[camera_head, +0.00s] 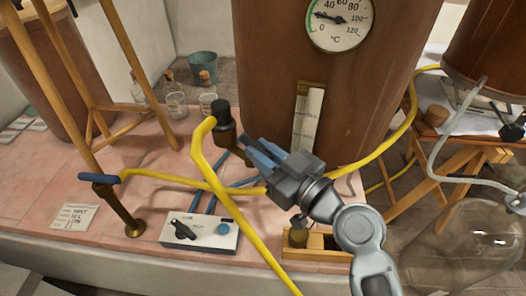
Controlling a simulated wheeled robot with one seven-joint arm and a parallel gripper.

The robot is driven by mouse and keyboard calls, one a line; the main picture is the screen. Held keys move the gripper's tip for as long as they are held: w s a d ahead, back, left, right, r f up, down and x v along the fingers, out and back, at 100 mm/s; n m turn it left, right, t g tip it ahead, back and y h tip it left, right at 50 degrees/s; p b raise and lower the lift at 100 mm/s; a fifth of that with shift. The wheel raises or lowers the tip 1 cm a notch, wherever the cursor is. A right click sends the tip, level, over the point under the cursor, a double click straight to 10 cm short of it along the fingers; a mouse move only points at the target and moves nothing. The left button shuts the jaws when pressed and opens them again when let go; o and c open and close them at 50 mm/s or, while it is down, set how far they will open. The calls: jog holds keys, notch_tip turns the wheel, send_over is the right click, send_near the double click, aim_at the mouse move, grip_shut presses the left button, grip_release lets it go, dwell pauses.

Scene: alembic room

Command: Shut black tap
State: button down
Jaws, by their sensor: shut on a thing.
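The black tap (221,110) stands upright in front of the big brown vessel, with a black top and a dark brass body. The yellow hose passes close beside its left side. My gripper (246,146) reaches in from the lower right, its blue fingers pointing up and left at the tap's right side. The fingers are shut on part of the black tap; the exact contact is small and partly hidden by the fingers. Another tap with a blue handle (98,178) stands on a brass post at the left.
A yellow hose (222,190) crosses in front, left of my gripper. A white control box (200,232) with a black knob sits on the pink tiled bench. The brown vessel (270,75) with a dial gauge (340,20) rises behind. Glass jars (176,105) stand at the back left.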

jog(key=shift+f, duration=0.1)
jog(key=b, duration=0.1)
jog(key=g+b, duration=0.1)
jog(key=shift+w+d+f+n+y+b, duration=0.1)
jog(key=shift+w+n+y+b, duration=0.1)
jog(key=shift+n+y+b, duration=0.15)
jog(key=shift+b, duration=0.35)
jog(key=shift+r+n+g+y+b, duration=0.2)
jog(key=shift+n+g+y+b, duration=0.15)
jog(key=shift+g+y+b, duration=0.15)
jog(key=c, duration=1.1)
grip_release()
jog(key=shift+d, duration=0.1)
jog(key=shift+o, duration=0.2)
jog(key=shift+r+t+h+p, duration=0.2)
jog(key=shift+t+h+p, duration=0.2)
jog(key=shift+p, duration=0.75)
